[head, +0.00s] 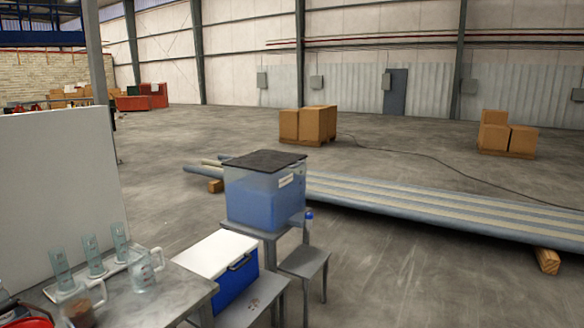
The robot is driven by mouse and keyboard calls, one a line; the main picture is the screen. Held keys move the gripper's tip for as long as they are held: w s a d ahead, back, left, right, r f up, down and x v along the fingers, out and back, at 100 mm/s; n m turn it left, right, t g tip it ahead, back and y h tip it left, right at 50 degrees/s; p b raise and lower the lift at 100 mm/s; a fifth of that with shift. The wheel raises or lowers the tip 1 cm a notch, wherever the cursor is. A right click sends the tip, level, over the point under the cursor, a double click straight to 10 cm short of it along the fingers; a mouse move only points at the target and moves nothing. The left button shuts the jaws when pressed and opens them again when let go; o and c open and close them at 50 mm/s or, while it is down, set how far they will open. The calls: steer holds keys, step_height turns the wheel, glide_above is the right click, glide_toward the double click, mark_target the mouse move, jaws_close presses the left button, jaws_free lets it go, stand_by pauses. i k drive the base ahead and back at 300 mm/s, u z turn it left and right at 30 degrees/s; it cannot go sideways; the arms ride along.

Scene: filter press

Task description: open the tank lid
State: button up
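The tank (262,203) is a clear box with blue liquid in it, standing on a small grey table near the middle of the head view. Its flat dark lid (264,161) lies on top and covers it. The tank's front bears a white label, and a blue knob or tap sticks out low on its right side. My gripper is not in the head view.
A blue cooler with a white lid (214,251) stands in front of the tank. A grey bench (172,296) at lower left holds glass cylinders and jugs. A grey stool (305,262) stands right of the tank. Long pipes (400,195) lie behind it. Open floor lies at lower right.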

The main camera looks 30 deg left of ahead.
mark_target(270, 162)
steer(key=u, duration=0.1)
steer(key=i, duration=0.55)
steer(key=u, duration=0.55)
steer(key=i, duration=1.75)
steer(key=u, duration=0.4)
